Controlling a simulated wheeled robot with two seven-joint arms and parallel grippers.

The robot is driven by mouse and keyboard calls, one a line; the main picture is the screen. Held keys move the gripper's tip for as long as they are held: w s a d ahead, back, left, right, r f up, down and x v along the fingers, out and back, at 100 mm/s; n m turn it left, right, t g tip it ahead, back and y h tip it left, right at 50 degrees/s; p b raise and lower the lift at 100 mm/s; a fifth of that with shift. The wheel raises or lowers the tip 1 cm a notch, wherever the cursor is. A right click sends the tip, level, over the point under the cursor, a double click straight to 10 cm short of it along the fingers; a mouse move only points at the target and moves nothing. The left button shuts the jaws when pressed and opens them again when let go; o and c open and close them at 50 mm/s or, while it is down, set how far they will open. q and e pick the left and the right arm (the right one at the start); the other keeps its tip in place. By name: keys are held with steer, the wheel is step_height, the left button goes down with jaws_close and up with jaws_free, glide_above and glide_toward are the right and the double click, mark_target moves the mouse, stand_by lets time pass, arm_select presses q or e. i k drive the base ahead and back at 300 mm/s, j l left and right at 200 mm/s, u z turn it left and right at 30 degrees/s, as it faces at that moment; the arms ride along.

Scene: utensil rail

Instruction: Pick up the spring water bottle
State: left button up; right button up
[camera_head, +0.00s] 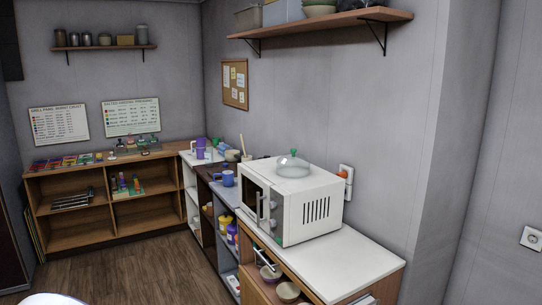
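I cannot pick out the spring water bottle for certain. Small bottles (136,183) stand on a shelf inside the wooden cabinet at the far left, too small to read. More small bottles (131,141) stand on top of that cabinet. A purple container (232,236) sits on a shelf of the unit left of the microwave, its label unreadable. Neither of my grippers is in view.
A white microwave (310,207) with a glass lid (292,165) on top stands on the right counter (345,262). A blue mug (228,178) and purple cups (200,148) stand farther back. The wooden floor (140,270) in front is clear.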

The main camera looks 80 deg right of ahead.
mark_target(209, 161)
steer(key=z, duration=2.5)
